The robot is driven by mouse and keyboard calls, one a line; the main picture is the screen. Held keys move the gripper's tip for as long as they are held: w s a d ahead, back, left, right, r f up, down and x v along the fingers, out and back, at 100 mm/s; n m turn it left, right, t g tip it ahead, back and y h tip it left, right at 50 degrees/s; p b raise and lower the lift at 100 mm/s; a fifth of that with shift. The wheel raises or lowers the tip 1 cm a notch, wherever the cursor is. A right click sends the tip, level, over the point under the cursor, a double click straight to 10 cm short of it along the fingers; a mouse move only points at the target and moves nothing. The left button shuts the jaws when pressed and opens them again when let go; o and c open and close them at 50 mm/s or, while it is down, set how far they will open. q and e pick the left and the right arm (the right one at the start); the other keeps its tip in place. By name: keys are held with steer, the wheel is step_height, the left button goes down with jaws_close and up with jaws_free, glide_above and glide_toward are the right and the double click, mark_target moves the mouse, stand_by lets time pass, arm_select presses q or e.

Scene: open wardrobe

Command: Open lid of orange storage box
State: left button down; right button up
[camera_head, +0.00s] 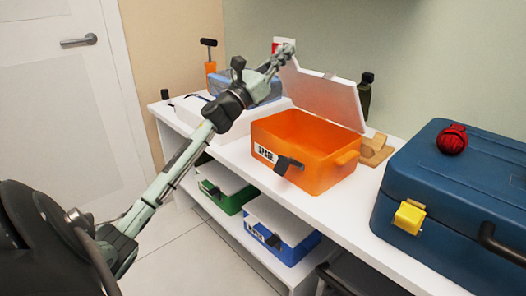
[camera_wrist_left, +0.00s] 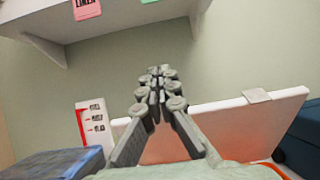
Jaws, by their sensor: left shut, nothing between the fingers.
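The orange storage box (camera_head: 310,165) stands on the white shelf top with a label and a dark latch on its front. Its white lid (camera_head: 325,95) is swung up and leans back at the rear of the box, so the inside shows. The lid also shows in the left wrist view (camera_wrist_left: 255,125), to the right of my fingers. My left gripper (camera_head: 284,54) is at the lid's upper left corner, shut and empty; I cannot tell whether it touches the lid. It also fills the middle of the left wrist view (camera_wrist_left: 160,85). My right gripper is not in view.
A blue toolbox (camera_head: 440,190) with a yellow latch (camera_head: 408,217) and a red ball-like item (camera_head: 452,139) on top stands at right. A green box (camera_head: 225,190) and a blue box (camera_head: 280,230) sit on the lower shelf. A wooden piece (camera_head: 376,150) lies behind the orange box.

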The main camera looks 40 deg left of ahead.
arm_select(q)
steer(key=x, duration=0.4)
steer(key=shift+w+r, duration=0.15)
steer(key=shift+w, duration=0.55)
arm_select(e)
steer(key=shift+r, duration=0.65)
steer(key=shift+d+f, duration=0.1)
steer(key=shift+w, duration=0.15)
